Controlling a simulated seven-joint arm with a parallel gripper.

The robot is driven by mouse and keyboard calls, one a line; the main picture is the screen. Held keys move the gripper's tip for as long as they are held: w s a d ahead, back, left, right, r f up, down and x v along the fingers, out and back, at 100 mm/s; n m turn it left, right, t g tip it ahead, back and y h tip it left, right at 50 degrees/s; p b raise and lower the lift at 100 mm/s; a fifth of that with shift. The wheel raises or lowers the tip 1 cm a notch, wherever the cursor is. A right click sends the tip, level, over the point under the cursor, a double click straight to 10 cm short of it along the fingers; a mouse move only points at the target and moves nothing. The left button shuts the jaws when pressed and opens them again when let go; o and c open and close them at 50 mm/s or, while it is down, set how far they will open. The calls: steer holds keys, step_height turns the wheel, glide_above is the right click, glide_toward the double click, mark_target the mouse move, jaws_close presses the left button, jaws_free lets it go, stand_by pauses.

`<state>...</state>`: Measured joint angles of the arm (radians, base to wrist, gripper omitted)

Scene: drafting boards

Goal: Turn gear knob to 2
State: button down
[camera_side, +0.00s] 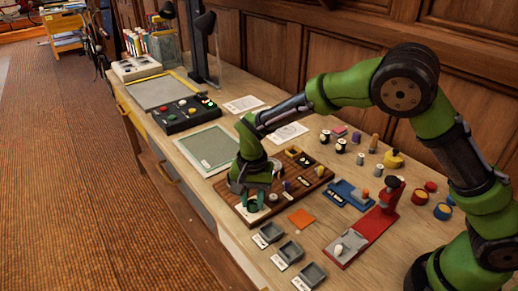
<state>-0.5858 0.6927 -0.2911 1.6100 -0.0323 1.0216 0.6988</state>
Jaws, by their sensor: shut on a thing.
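A brown wooden board (293,194) with several small fittings lies on the bench. My gripper (252,203) points down over the board's front-left part, shut on a small dark green knob there. I take this for the gear knob (252,208), but its number marks are too small to read and the fingers partly hide it. A pale round piece sits just in front of it on the board. A purple knob and yellow pieces show farther back on the same board.
Grey trays (290,252) and an orange square (301,218) lie in front of the board. A red stand (368,225) and a blue plate (349,194) are to the right. A green mat (208,148) and a black button box (185,114) lie to the left.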

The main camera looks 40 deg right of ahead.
mark_target(252, 202)
steer(key=n, duration=0.4)
steer(key=shift+n, duration=0.3)
steer(key=shift+r+n, duration=0.1)
steer(key=shift+n, duration=1.8)
steer(key=c, duration=0.8)
jaws_free()
steer(key=shift+c, duration=0.2)
step_height(252, 202, up, 17)
steer(key=shift+w, duration=0.1)
